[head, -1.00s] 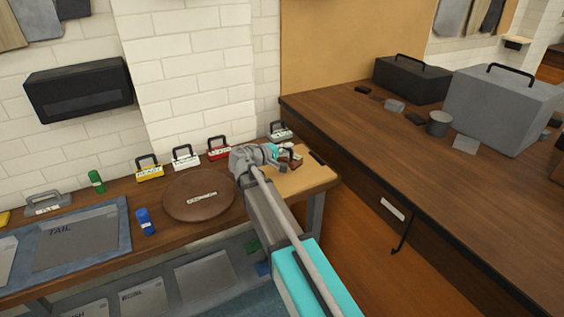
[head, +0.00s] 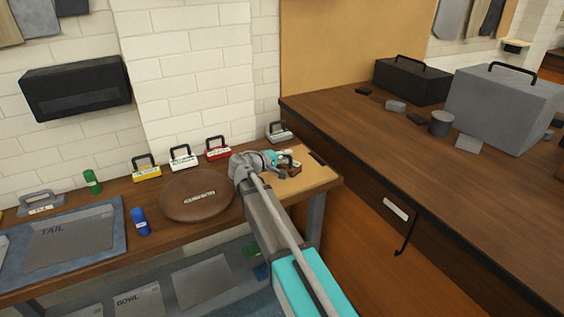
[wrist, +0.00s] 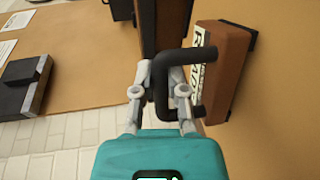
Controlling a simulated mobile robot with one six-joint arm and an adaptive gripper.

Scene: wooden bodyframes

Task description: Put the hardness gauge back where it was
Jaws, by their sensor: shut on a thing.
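My gripper (wrist: 163,80) is shut on the black handle (wrist: 187,58) of a brown block (wrist: 225,70) in the wrist view. The block has a white label, partly hidden by the handle, so I cannot read it in full or confirm it as the hardness gauge. In the head view my gripper (head: 275,158) is over the tan board at the right end of the workbench, with the brown block (head: 294,170) small beside it. I cannot tell whether the block touches the board.
Yellow (head: 147,173), white (head: 183,162), red (head: 217,153) and grey (head: 279,136) handled blocks line the wall. A brown disc (head: 180,210) lies left of my arm. The tan board (head: 320,176) has bare room. A darker counter (head: 365,150) stands at right.

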